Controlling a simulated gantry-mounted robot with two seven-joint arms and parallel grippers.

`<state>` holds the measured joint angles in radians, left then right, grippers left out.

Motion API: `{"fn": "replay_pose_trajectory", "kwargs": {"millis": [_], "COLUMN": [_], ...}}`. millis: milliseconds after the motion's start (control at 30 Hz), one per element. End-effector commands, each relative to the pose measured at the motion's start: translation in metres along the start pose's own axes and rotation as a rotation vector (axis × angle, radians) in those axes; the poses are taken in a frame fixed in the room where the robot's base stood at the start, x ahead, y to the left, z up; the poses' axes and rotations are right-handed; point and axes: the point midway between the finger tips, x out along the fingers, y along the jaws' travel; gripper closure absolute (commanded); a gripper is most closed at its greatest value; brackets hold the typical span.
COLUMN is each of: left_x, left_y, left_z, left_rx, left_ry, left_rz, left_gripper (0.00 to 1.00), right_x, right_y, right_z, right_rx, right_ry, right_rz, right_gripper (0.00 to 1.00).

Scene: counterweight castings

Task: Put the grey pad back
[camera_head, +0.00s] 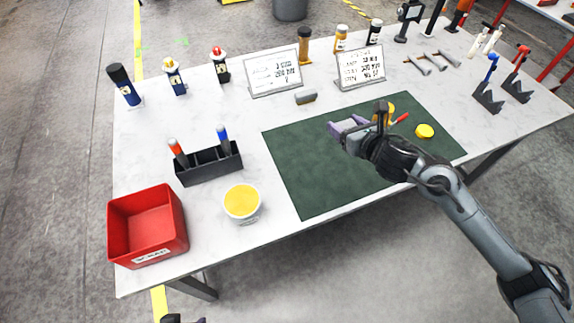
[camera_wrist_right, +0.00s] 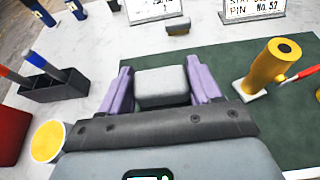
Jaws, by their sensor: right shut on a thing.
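My right gripper (camera_head: 346,125) is over the upper part of the dark green mat (camera_head: 320,175). In the right wrist view its purple fingers (camera_wrist_right: 160,88) are shut on a grey block, which looks like the grey pad (camera_wrist_right: 161,84). The pad sits between the fingers, with a finger on each side. In the head view the fingers largely hide it. My left gripper (camera_head: 183,320) barely shows at the bottom edge, and its jaws are cut off.
A small grey-and-tan block (camera_head: 305,97) lies before two sign boards (camera_head: 361,68). A yellow casting (camera_wrist_right: 266,68) stands on the mat near a yellow disc (camera_head: 424,131). A black holder (camera_head: 208,166), yellow-topped tub (camera_head: 242,202) and red bin (camera_head: 148,225) stand left. The mat's left half is clear.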

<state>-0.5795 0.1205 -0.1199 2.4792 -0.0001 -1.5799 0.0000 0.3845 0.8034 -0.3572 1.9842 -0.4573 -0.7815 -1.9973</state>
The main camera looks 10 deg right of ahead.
Motion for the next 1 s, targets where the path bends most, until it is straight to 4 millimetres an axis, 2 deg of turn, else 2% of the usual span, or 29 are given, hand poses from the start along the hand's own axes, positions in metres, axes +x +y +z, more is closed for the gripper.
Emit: {"fn": "replay_pose_trajectory", "kwargs": {"millis": [33,100,200,467,567,1000], "left_x": [0.021,0.032,0.044,0.059,0.063,0.085], "left_y": [0.001,0.001,0.002,0.002,0.003,0.003], "left_z": [0.007,0.01,0.014,0.019,0.02,0.027], "left_rx": [0.0,0.0,0.0,0.0,0.0,-0.001], "left_ry": [0.0,0.0,0.0,0.0,0.0,0.001], "left_rz": [0.0,0.0,0.0,0.001,0.001,0.001], "left_gripper": [0.23,0.23,0.23,0.23,0.23,0.23], "right_x": [0.008,0.012,0.016,0.025,0.037,0.112], "right_y": [-0.005,-0.009,-0.014,-0.014,-0.006,0.048], "right_z": [-0.023,-0.036,-0.049,-0.065,-0.069,-0.09], "right_rx": [0.0,0.001,0.002,0.008,0.009,0.008], "right_ry": [0.0,0.0,0.0,-0.002,-0.002,-0.001], "right_rz": [-0.005,-0.007,-0.01,-0.011,-0.01,-0.01], "right_gripper": [0.72,0.72,0.72,0.72,0.72,0.72]}}
